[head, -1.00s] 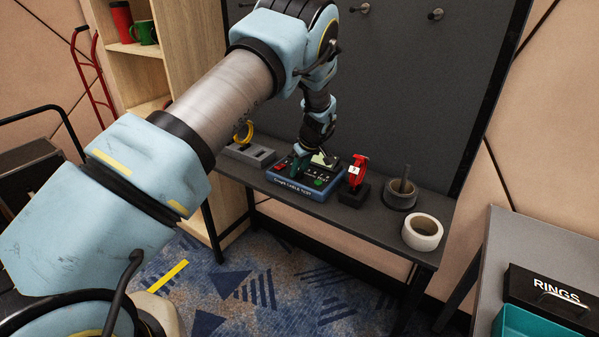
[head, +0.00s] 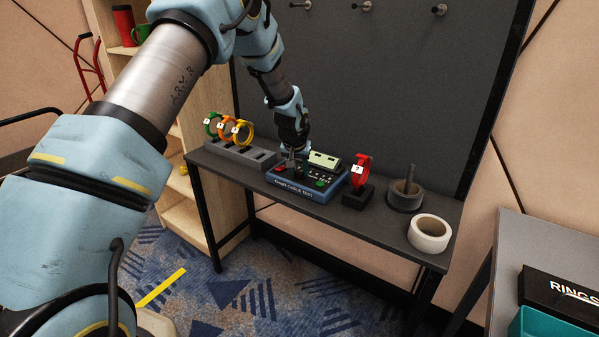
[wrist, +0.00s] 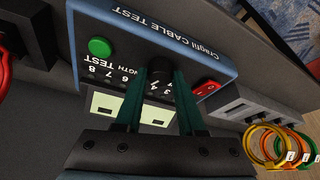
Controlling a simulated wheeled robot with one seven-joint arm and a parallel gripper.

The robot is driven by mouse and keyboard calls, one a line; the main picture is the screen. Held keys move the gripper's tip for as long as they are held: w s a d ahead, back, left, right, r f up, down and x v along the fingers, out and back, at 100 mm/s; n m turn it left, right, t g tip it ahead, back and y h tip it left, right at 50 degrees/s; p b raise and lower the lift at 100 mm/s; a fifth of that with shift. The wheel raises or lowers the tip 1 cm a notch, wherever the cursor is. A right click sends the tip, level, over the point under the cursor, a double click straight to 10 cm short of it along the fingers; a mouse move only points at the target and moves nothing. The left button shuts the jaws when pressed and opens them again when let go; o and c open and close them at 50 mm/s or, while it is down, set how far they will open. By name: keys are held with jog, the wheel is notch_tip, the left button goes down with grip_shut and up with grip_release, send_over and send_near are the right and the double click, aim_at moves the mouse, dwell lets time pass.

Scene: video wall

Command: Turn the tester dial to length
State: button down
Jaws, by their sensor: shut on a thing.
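The cable tester (head: 308,193) is a blue box with a dark face, lying on the dark bench; its edge reads "Cragfil CABLE TEST" in the wrist view (wrist: 165,29). The tester dial (wrist: 160,65) is a black knob, partly hidden by my fingers. Digits and the words "TEST" and part of "LENGTH" (wrist: 119,68) are printed near it. My gripper (wrist: 161,76) is shut on the dial with a green finger on each side. In the head view my gripper (head: 290,163) reaches down onto the tester's left part. The dial's pointer is hidden, so its setting cannot be told.
A green button (wrist: 99,47), a red switch (wrist: 206,89) and a pale display (head: 324,160) sit on the tester. Numbered coloured rings (head: 243,133) stand in a grey holder to the left. A red ring (head: 361,170) and white tape roll (head: 429,234) stand right.

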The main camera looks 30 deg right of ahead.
jog(key=shift+m+g+h, duration=0.3)
jog(key=shift+m+g, duration=0.1)
jog(key=shift+m, duration=0.7)
jog(key=c, duration=0.5)
grip_release()
jog(key=b+v, duration=0.2)
jog(key=v, duration=0.9)
